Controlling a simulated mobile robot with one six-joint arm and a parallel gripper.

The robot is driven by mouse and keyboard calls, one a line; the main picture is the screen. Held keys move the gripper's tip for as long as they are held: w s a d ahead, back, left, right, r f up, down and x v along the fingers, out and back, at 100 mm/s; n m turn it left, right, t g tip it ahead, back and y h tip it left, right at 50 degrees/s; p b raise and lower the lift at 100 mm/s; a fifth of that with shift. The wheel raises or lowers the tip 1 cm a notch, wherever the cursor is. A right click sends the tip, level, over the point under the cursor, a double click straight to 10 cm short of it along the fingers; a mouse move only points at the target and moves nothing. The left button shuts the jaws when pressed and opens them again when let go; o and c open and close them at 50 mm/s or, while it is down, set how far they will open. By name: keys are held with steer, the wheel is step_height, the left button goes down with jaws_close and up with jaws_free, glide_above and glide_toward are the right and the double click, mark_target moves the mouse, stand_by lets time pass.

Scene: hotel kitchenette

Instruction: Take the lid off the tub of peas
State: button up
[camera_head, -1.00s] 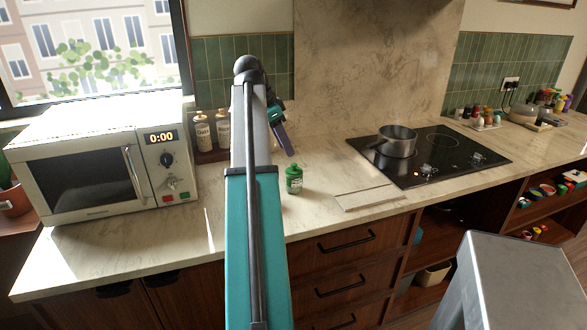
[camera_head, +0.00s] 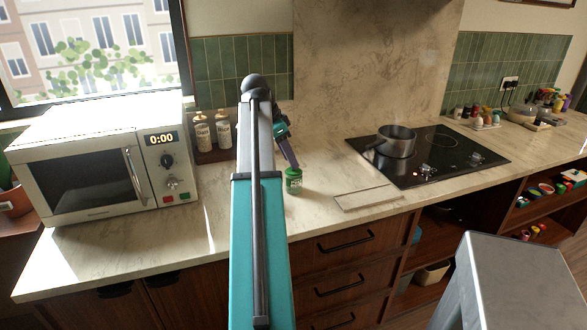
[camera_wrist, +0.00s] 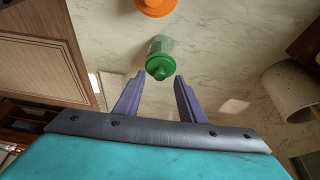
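A small green tub with a green lid, which I take for the tub of peas (camera_head: 293,184), stands upright on the counter in the head view. Its lid (camera_wrist: 160,67) faces my camera in the wrist view, with the paler body behind it. The lid appears to be on. My gripper (camera_wrist: 157,92) is open, with its two purple fingers apart and nothing between them. The lid shows just beyond the fingertips, between their lines. In the head view my gripper (camera_head: 290,160) is right above the tub, and its fingers partly overlap the lid; contact cannot be told.
An orange round top (camera_wrist: 156,5) shows beyond the tub in the wrist view. A microwave (camera_head: 95,170) stands left, two bottles (camera_head: 212,130) behind. A flat board (camera_head: 366,197) and a hob with a pot (camera_head: 397,143) are right. Counter around the tub is mostly clear.

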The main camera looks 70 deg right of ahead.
steer(key=shift+x, duration=1.05)
steer(key=shift+c, duration=0.5)
jaws_close()
